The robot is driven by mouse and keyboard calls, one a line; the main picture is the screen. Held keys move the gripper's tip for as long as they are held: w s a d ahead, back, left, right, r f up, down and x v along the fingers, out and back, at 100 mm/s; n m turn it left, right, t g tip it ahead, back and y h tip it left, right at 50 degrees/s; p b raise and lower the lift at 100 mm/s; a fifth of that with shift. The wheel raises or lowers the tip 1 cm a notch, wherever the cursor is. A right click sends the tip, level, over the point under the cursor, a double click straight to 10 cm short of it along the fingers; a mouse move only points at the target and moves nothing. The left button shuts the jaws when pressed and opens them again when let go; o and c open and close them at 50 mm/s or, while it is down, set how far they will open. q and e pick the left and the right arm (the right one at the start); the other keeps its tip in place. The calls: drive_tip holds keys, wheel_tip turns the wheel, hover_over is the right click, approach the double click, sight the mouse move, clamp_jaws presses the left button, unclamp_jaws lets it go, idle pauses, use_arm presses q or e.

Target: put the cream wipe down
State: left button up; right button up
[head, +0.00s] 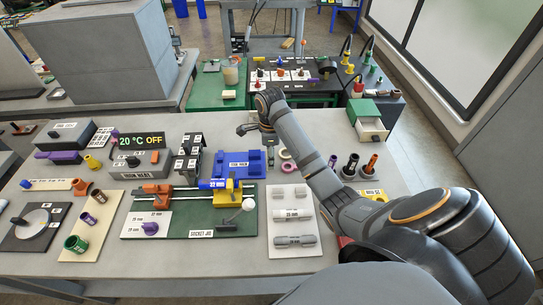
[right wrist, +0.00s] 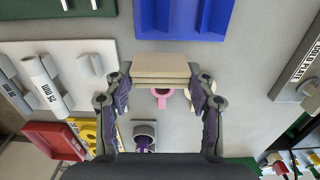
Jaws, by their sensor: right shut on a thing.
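My right gripper (right wrist: 160,88) is shut on the cream wipe (right wrist: 161,68), a flat, layered cream pad held between its two fingertips in the right wrist view. The wipe appears to be over the grey bench, near the blue tray; its height above the bench is hard to tell. My left gripper is not in view.
The blue tray (head: 238,165) stands just in front of my gripper, with pink rings (head: 287,160) to its right. A white board (head: 293,244) with grey and white pipes lies nearer. A green-topped box (head: 366,111) stands right. A green mat (head: 203,92) lies on the station behind.

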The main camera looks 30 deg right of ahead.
drive_tip(key=s+a+r+p, duration=0.2)
drive_tip(key=a+r+p, duration=0.2)
drive_tip(key=a+p, duration=0.1)
drive_tip(key=s+a+r+p, duration=0.3)
drive_tip(key=a+r+p, duration=0.2)
drive_tip(key=a+p, duration=0.1)
drive_tip(key=shift+s+a, duration=0.25)
drive_tip(key=shift+a, duration=0.3)
